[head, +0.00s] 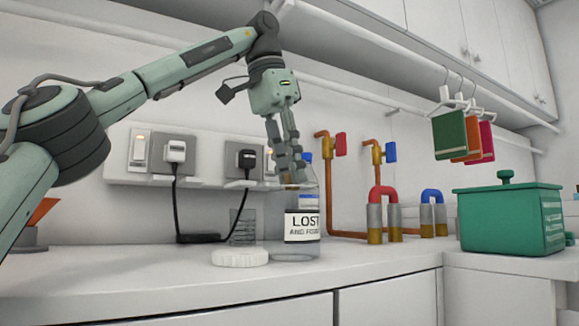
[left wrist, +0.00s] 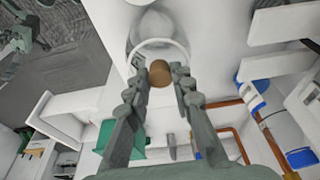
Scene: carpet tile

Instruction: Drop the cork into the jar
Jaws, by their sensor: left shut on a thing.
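The clear glass jar (head: 303,247) stands upright on the white counter, with a label reading "LOST AND FOUND" on its front. My left gripper (head: 292,174) points down at the jar's mouth. In the left wrist view the brown cork (left wrist: 159,73) sits between the fingertips of my left gripper (left wrist: 158,78), which is shut on it. The round jar rim (left wrist: 182,44) shows just beyond the cork. The cork is partly hidden by the fingers in the head view, and its exact height against the rim is hard to tell. My right gripper is not in view.
A white round lid (head: 240,258) lies left of the jar. Copper pipes (head: 333,200) and red and blue magnets (head: 383,205) stand to the right, then a green box (head: 510,220). The counter's front strip is clear.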

